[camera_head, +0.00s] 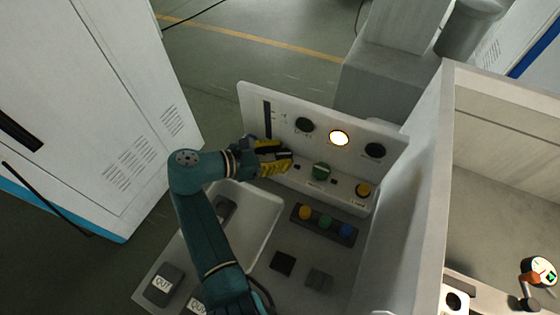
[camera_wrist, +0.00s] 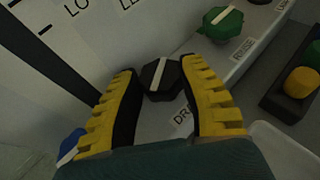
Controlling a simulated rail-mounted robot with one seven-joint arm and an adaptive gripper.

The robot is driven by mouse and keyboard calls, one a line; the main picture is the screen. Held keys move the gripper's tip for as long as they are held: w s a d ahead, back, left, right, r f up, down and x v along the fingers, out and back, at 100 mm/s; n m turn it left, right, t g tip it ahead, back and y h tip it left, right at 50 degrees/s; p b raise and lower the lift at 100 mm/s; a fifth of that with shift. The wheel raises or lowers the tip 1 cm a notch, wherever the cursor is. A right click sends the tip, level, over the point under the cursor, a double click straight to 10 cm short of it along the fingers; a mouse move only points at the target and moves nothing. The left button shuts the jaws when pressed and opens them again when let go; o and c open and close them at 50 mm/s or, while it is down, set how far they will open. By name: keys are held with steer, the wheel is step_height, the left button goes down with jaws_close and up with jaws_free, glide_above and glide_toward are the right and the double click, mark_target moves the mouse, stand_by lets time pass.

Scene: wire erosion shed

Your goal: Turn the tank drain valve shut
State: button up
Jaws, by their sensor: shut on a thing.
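The drain valve is a dark, many-sided knob (camera_wrist: 161,80) with a white pointer line, centred in the wrist view. Part of a label starting "DR" shows on the panel below it. The pointer line runs up and slightly right in that view. My gripper (camera_wrist: 160,70) has its two yellow ribbed fingers on either side of the knob, shut on it. In the head view my gripper (camera_head: 275,158) is at the left part of the panel's ledge, and its fingers mostly hide the knob there.
A green knob (camera_head: 320,171) and a yellow knob (camera_head: 363,189) sit right along the ledge. A blue knob (camera_wrist: 70,145) is left in the wrist view. A block with yellow, green and blue buttons (camera_head: 325,222) lies in front. A lit round lamp (camera_head: 339,138) is on the upright panel.

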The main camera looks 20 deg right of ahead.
steer(key=shift+f+m+g+b, duration=0.3)
steer(key=shift+m+g+b, duration=0.35)
steer(key=shift+b, duration=0.45)
steer(key=shift+r+m+g+b, duration=0.1)
steer(key=shift+m+g+b, duration=0.15)
steer(key=shift+g+b, duration=0.2)
steer(key=o, duration=1.2)
steer(key=shift+d, duration=0.15)
steer(key=shift+r, duration=0.15)
steer(key=shift+r+p, duration=0.2)
steer(key=shift+p, duration=0.35)
